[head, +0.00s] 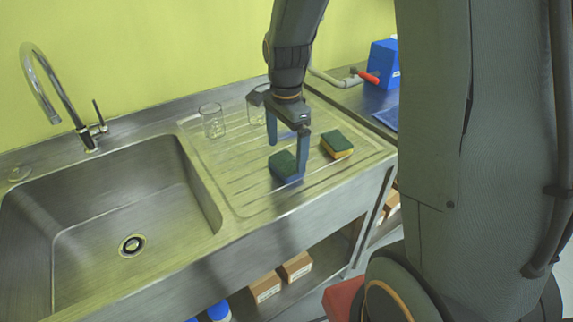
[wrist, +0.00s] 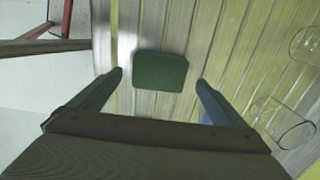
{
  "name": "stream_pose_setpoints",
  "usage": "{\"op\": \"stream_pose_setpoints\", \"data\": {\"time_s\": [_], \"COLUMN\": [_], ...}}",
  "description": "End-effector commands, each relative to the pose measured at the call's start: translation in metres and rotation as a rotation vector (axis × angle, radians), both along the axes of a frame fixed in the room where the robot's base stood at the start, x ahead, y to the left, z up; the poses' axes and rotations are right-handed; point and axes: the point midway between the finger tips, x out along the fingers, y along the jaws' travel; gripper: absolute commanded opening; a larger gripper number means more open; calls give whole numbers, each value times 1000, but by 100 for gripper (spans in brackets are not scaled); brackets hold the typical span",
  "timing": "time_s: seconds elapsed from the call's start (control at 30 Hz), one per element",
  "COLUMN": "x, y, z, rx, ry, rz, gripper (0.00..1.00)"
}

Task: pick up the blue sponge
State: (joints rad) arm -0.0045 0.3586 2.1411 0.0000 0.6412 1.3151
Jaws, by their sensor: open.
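The blue sponge (head: 282,167), with a dark green top, lies flat on the ribbed drainboard. The nearer finger hides part of its right side in the head view. In the wrist view its green top (wrist: 160,72) sits just ahead of and between the two fingertips, with a gap on each side. My gripper (head: 287,157) points down over the board just beside the sponge, open and empty; its two fingers also show in the wrist view (wrist: 160,80). I cannot tell the exact height of the tips above the board.
A yellow sponge with a green top (head: 337,145) lies to the right. Clear glasses (head: 212,121) stand at the back left, and also show in the wrist view (wrist: 283,122). The sink basin (head: 120,220) opens left of the drainboard (head: 235,180). A blue box (head: 384,64) stands behind.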

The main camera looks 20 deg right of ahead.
Motion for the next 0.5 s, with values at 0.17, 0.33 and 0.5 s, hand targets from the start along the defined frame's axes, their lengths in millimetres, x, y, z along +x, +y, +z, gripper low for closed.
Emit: {"op": "stream_pose_setpoints", "data": {"time_s": [0.17, 0.33, 0.5], "x": [-3, -2, -2], "y": [0, 0, 0], "z": [-23, -37, -40], "rx": [0, 0, 0], "ry": [5, 2, 1], "rz": [1, 1, 1], "gripper": [96, 96, 96]}}
